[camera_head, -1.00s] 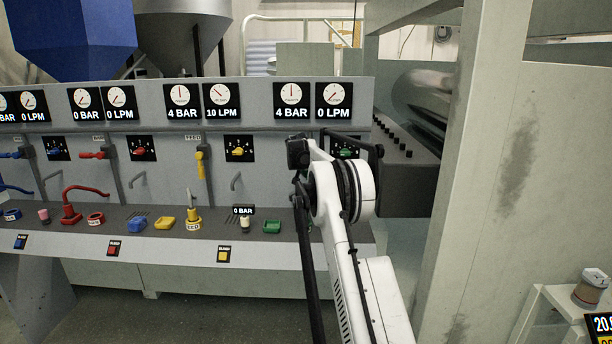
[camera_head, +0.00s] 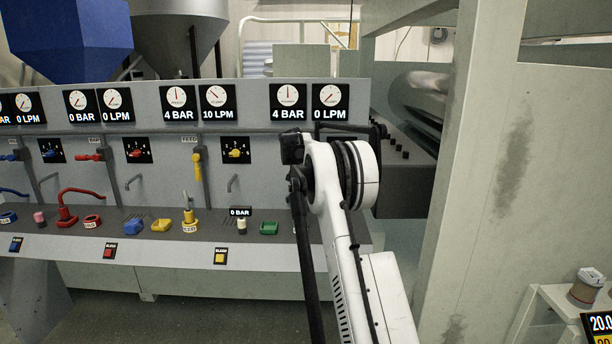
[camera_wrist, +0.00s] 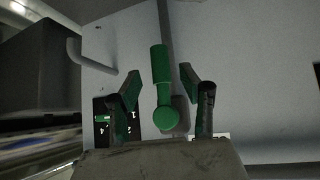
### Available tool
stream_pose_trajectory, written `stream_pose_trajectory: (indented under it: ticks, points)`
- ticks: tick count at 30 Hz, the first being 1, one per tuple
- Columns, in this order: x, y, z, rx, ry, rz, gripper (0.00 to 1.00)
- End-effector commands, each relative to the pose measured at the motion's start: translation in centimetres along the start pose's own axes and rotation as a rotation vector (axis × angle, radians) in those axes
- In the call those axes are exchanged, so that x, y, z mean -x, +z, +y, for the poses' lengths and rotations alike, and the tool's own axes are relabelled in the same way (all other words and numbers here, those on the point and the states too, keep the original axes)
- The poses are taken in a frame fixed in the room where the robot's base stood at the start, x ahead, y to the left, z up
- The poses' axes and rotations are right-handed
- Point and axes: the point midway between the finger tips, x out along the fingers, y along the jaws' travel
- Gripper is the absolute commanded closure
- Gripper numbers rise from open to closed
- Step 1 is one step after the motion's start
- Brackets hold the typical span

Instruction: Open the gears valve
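A green valve lever (camera_wrist: 159,65) with a round green hub (camera_wrist: 166,118) shows in the wrist view, on a pipe along the grey panel. I take it for the gears valve, as no readable label shows. My gripper (camera_wrist: 160,88) is open, with one finger on either side of the lever. Gaps show between both fingers and the lever; I see no clear contact. In the head view my arm hides the green lever and my fingers. The gauges above this place (camera_head: 288,102) read 4 BAR and 0 LPM (camera_head: 330,101).
A green selector plate (camera_wrist: 116,125) sits beside the left finger, and a grey bent pipe (camera_wrist: 84,55) is at upper left. In the head view a yellow lever (camera_head: 198,165) and a red lever (camera_head: 89,157) are farther left. A pale post (camera_head: 480,180) stands right of my arm.

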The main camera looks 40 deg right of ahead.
Motion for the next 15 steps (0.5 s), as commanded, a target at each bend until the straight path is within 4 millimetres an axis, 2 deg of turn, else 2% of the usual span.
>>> stream_pose_trajectory:
  ticks: [9,15]
  points:
    - [4.9,0.0,0.1,0.0,0.001,0.0,0.6]
    - [6.8,0.0,0.1,0.0,0.002,0.0,0.6]
